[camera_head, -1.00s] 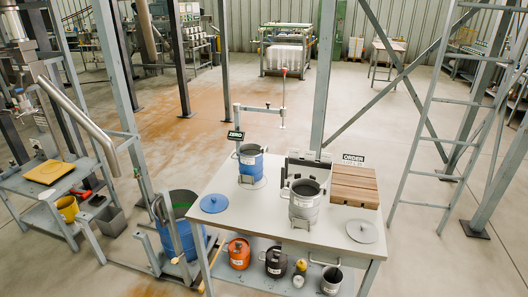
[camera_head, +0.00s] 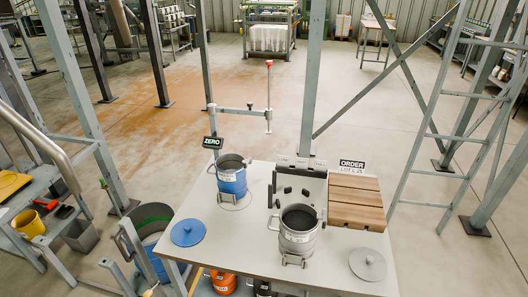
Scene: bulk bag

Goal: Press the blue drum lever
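A small blue drum (camera_head: 231,181) with a pale label stands upright and open-topped on the back left of the grey table. A small grey bracket or handle (camera_head: 229,199) shows low on its front; I cannot tell whether it is the lever. A larger blue drum (camera_head: 157,262) stands on the floor left of the table, partly hidden by grey frame bars. A grey post with a side arm (camera_head: 240,111) rises behind the table and carries an upright rod with a red top (camera_head: 269,64). Neither of my grippers is in view.
The table (camera_head: 236,250) also holds a blue lid (camera_head: 188,232), a grey drum (camera_head: 298,232), a grey lid (camera_head: 368,264) and brown wooden blocks (camera_head: 356,205). A ladder (camera_head: 446,120) and steel posts stand right. Concrete floor is clear behind the table.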

